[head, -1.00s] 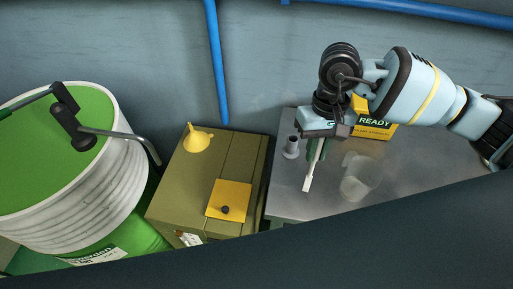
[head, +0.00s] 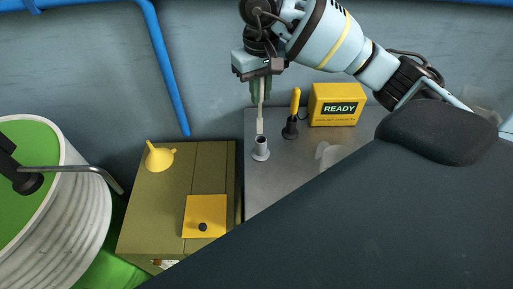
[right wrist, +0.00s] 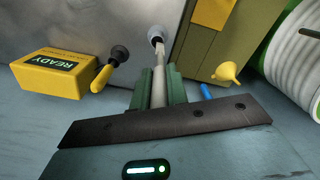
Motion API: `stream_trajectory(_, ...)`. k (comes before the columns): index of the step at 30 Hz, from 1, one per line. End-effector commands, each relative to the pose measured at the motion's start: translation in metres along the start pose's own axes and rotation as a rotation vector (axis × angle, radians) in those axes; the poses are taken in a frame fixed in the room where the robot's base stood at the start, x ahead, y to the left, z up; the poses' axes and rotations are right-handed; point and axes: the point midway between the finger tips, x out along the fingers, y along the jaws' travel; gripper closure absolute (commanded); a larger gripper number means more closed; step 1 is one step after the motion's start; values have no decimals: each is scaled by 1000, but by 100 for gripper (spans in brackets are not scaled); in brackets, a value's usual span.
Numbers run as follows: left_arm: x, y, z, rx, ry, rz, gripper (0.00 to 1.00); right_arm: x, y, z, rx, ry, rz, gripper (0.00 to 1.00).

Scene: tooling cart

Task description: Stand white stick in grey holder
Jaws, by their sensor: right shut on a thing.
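My right gripper (head: 260,97) is shut on the white stick (head: 260,120), which hangs down almost upright from its fingers. The grey holder (head: 261,152) is a small upright cup with a flared base near the left edge of the metal top. The stick's lower end is just above the holder's mouth in the head view. In the right wrist view the stick (right wrist: 159,62) runs from between the green fingers (right wrist: 160,80) to the dark holder mouth (right wrist: 156,34); its tip overlaps the mouth, and I cannot tell if it is inside. My left gripper is not in view.
A black holder (head: 290,131) with a yellow-handled tool (head: 295,101) stands right of the grey holder. A translucent cup (head: 328,152) is partly hidden. An olive box (head: 150,215) with a yellow funnel (head: 160,155) stands left.

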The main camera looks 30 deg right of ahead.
Motion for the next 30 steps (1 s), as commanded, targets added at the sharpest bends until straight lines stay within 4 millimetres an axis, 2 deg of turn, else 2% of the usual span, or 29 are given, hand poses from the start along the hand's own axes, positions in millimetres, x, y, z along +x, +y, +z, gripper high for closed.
stream_trajectory(3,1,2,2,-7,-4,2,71,-4,7,-6,10,7,5,100)
stream_trajectory(8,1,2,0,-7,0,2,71,-2,8,-6,9,9,6,100)
stream_trajectory(18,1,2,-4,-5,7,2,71,48,7,-6,9,9,4,100)
stream_trajectory(27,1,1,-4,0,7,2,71,58,7,-6,9,10,5,100)
stream_trajectory(30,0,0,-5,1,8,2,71,68,7,-6,10,8,5,100)
